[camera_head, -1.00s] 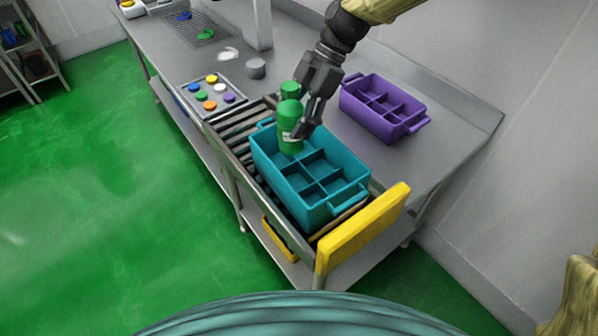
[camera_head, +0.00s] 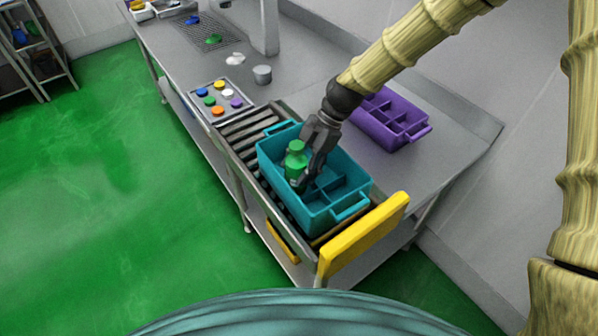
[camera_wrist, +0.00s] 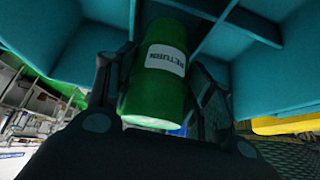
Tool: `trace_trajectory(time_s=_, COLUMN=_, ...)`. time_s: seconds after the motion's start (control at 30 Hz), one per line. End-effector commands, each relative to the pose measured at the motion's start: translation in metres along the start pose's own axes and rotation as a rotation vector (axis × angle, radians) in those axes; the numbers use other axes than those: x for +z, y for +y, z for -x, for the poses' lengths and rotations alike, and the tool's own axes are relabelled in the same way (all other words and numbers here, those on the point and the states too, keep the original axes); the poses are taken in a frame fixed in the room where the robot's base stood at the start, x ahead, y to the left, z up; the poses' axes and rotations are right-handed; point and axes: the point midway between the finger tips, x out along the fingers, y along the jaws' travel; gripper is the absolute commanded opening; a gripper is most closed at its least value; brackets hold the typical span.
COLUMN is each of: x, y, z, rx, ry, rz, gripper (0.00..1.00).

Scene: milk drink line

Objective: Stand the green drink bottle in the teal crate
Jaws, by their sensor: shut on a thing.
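The green drink bottle (camera_head: 295,164) is inside the left part of the teal crate (camera_head: 334,217), with its top above the dividers. It looks roughly upright. My gripper (camera_head: 302,182) is shut on it from the right side. In the wrist view the bottle (camera_wrist: 160,95) lies between my two fingers and carries a white label reading "RETURN". The crate's walls and dividers (camera_wrist: 232,22) surround it there. The bottle's base against the crate floor is hidden, so I cannot tell whether it touches.
The crate sits on a roller conveyor (camera_head: 247,150) with a yellow end stop (camera_head: 362,240). A purple crate (camera_head: 388,125) stands behind on the steel table. A tray of coloured caps (camera_head: 221,101) and a grey cup (camera_head: 262,75) are at the upper left.

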Motion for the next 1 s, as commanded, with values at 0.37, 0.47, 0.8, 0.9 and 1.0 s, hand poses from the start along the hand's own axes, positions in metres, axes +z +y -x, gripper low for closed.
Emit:
trace_trajectory(time_s=0.37, x=0.014, y=0.000, z=-0.022, rx=0.001, ry=0.000, rz=0.000, gripper=0.16)
trace_trajectory(time_s=0.47, x=0.014, y=0.000, z=-0.022, rx=0.000, ry=0.000, rz=0.000, gripper=0.16)
trace_trajectory(time_s=0.8, x=0.015, y=0.000, z=-0.025, rx=0.000, ry=0.001, rz=0.000, gripper=0.74)
trace_trajectory(time_s=0.9, x=0.015, y=0.000, z=-0.025, rx=0.000, ry=0.001, rz=-0.001, gripper=0.74)
trace_trajectory(time_s=1.0, x=0.015, y=0.000, z=-0.025, rx=0.000, ry=0.001, rz=-0.001, gripper=0.74)
